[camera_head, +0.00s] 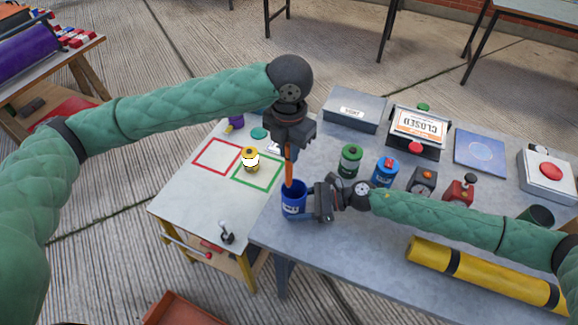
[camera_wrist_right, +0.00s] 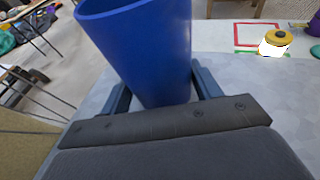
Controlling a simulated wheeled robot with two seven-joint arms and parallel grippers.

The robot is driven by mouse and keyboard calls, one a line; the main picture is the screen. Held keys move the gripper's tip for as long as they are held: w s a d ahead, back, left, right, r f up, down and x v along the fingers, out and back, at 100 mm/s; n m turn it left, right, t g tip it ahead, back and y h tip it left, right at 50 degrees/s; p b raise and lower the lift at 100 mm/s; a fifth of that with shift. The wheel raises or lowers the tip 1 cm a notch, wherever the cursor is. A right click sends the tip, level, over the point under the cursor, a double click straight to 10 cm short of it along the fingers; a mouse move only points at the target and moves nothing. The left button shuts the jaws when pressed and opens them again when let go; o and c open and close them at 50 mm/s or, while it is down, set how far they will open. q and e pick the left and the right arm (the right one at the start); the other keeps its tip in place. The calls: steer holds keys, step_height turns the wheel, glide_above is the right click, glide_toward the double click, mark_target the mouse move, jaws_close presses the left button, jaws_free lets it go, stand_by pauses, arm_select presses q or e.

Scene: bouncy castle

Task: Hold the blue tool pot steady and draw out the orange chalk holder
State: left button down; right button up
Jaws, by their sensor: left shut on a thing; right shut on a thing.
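The blue tool pot (camera_head: 293,200) stands on the grey table near its front left edge. My right gripper (camera_head: 308,205) is shut around the pot from the right; the right wrist view shows the pot (camera_wrist_right: 145,50) between its two fingers (camera_wrist_right: 165,95). The orange chalk holder (camera_head: 289,168) is a thin upright stick above the pot. My left gripper (camera_head: 290,148) is above the pot, pointing down, shut on the holder's upper part. The holder's lower end is at the pot's mouth; I cannot tell how deep it sits. The pot's inside is mostly hidden.
A yellow-topped item (camera_head: 250,158) stands by the green square (camera_head: 258,183) on the white table at left. A green can (camera_head: 349,160), a blue can (camera_head: 384,172) and a grey box (camera_head: 355,108) stand behind my right arm. A yellow roll (camera_head: 480,272) lies in front of it.

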arm_select(q)
step_height(320, 180, up, 6)
steer(key=shift+r, duration=0.25)
arm_select(e)
steer(key=o, duration=0.8)
steer(key=shift+o, duration=0.2)
steer(key=v, duration=1.2)
